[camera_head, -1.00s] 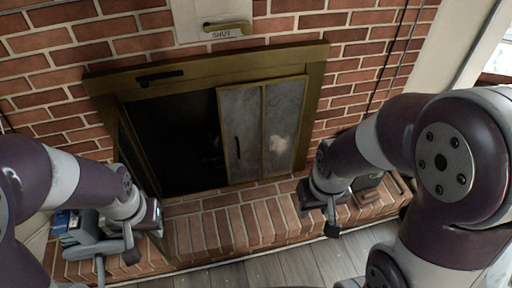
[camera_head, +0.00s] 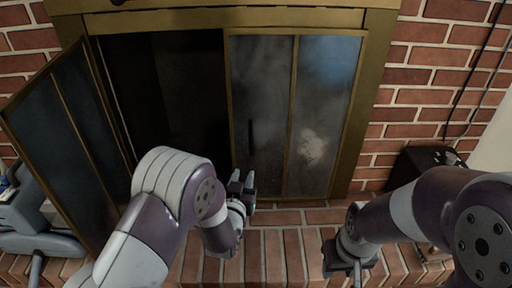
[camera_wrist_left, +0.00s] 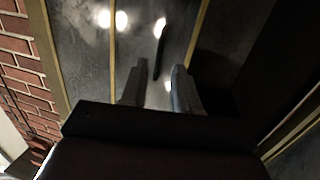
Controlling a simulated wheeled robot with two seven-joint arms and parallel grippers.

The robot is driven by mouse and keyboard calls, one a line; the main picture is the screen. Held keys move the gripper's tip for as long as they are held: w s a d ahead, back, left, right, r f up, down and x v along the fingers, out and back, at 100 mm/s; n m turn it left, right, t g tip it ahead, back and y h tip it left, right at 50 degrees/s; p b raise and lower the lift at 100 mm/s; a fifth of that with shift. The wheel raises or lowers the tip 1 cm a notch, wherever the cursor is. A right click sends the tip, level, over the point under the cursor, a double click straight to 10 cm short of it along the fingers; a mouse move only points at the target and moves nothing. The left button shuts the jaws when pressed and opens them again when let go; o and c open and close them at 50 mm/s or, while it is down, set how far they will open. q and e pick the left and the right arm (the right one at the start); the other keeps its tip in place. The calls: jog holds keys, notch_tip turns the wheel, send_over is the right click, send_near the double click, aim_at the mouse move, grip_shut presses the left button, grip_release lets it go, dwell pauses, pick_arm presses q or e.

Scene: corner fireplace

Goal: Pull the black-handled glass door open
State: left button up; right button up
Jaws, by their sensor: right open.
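The closed glass door (camera_head: 265,85) has two smoky panels in brass frames and covers the right half of the firebox. Its slim black handle (camera_head: 251,135) stands upright on the left panel. The handle also shows in the left wrist view (camera_wrist_left: 160,52), beyond and between my fingers. My left gripper (camera_head: 242,183) is open and empty, just below the handle in the head view and apart from it. Its fingers also show in the left wrist view (camera_wrist_left: 158,90). My right gripper (camera_head: 350,268) is open over the brick hearth, to the right of the door.
The other glass door (camera_head: 60,140) stands swung open at the left, beside my left arm. The firebox opening (camera_head: 165,90) is dark. A brick hearth (camera_head: 285,250) runs below. A black box (camera_head: 425,160) sits at the right by the wall.

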aim_at(250, 145)
pick_arm(q)
jog(key=shift+t, duration=0.5)
jog(key=b+x, duration=0.1)
jog(key=x, duration=0.3)
jog(key=r+b+x, duration=0.1)
jog(key=b+x, duration=0.1)
jog(key=x, duration=0.1)
jog(key=b+x, duration=0.2)
jog(key=x, duration=0.2)
jog(key=shift+w+r, duration=0.35)
jog(key=shift+r, duration=0.05)
jog(key=shift+w+r, duration=0.1)
jog(key=shift+w, duration=0.4)
grip_shut()
